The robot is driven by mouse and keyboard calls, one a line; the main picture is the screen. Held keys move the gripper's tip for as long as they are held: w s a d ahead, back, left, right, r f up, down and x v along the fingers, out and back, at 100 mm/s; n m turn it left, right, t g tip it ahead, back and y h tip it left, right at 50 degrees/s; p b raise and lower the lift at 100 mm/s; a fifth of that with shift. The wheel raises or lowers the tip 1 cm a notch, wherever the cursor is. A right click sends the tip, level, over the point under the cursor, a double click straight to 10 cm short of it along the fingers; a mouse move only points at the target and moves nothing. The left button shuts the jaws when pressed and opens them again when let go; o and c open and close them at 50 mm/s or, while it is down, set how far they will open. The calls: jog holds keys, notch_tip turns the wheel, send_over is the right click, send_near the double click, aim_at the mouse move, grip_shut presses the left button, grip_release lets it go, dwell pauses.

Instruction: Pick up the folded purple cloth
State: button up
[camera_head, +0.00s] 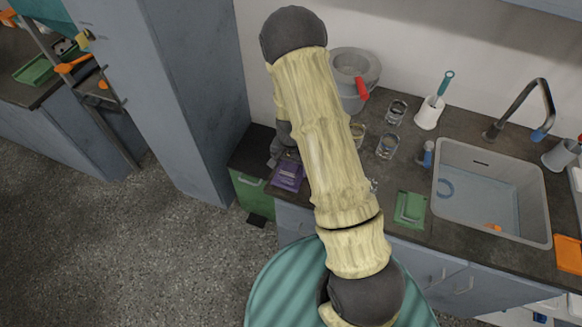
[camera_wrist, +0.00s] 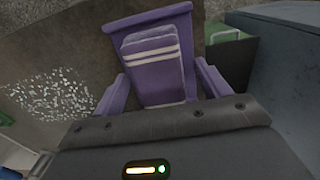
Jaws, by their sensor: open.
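The folded purple cloth (camera_head: 288,176) lies on the dark counter near its left front corner, partly hidden by my arm. In the wrist view the cloth (camera_wrist: 152,60) shows a smaller folded layer with two pale stripes on a wider purple layer. My gripper (camera_wrist: 161,70) is open, with one purple finger on each side of the narrower folded part. Whether the fingers touch the cloth, and their height over it, I cannot tell. In the head view my gripper (camera_head: 279,152) is a grey shape just beside the cloth, its fingers hard to make out.
White grains (camera_wrist: 60,95) are scattered on the counter left of the cloth in the wrist view. A green bin (camera_head: 250,192) stands below the counter's left end. A folded green cloth (camera_head: 411,209), glass jars (camera_head: 387,146), a grey pot (camera_head: 354,72) and the sink (camera_head: 490,190) lie to the right.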

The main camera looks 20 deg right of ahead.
aim_at(291, 165)
dwell(0.3)
jog(key=c, duration=1)
jog(key=shift+c, duration=0.2)
notch_tip(291, 165, up, 10)
jog(key=shift+r+b, duration=0.1)
jog(key=shift+b, duration=0.25)
